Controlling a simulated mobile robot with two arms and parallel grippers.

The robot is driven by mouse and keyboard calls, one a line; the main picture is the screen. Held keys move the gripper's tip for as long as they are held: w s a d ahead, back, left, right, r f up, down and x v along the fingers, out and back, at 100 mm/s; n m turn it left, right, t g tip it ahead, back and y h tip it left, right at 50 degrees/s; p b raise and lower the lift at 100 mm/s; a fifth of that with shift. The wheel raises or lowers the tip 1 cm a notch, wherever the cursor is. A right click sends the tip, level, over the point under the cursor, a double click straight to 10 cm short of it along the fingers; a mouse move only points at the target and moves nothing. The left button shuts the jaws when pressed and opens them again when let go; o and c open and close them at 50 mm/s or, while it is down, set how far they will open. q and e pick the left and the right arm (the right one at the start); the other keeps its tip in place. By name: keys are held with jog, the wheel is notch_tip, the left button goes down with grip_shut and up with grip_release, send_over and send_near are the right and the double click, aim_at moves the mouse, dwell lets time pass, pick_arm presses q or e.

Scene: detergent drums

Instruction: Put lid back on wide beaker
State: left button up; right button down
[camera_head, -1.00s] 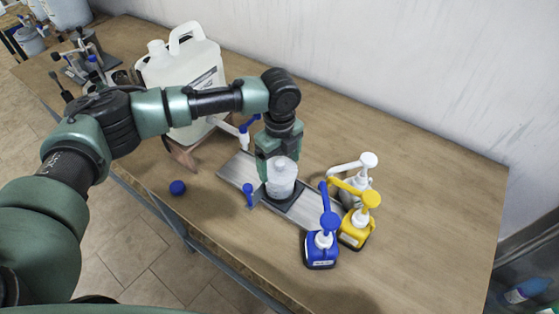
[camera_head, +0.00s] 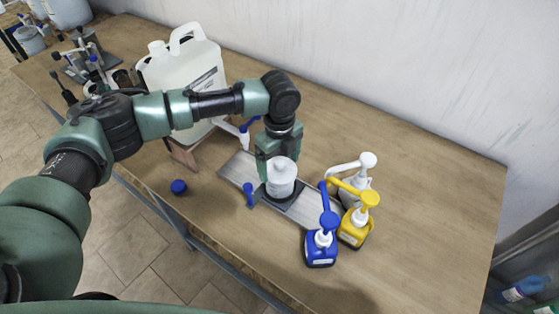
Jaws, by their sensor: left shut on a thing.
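A pale, whitish round container (camera_head: 281,180), which looks like the wide beaker, stands upright in a dark holder on a metal tray. Its top narrows, and I cannot tell whether a lid is on it. My left gripper (camera_head: 277,160) points down from behind at the container's upper part and is shut on it, though the fingertips are partly hidden. A round blue cap (camera_head: 178,187) lies on the table left of the tray; I cannot tell which vessel it belongs to. My right gripper is not in view.
Blue (camera_head: 321,247), yellow (camera_head: 355,228) and white (camera_head: 361,188) pump bottles crowd the tray's right end. A large jug (camera_head: 184,75) with a tap stands on a wooden stand behind my arm. The table's right side is clear.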

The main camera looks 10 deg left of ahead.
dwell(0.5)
pick_arm(q)
jog(key=shift+p, duration=0.4)
dwell(0.4)
jog(key=o, duration=1.1)
jog(key=shift+r+p, duration=3.55)
jog(key=shift+p, duration=0.05)
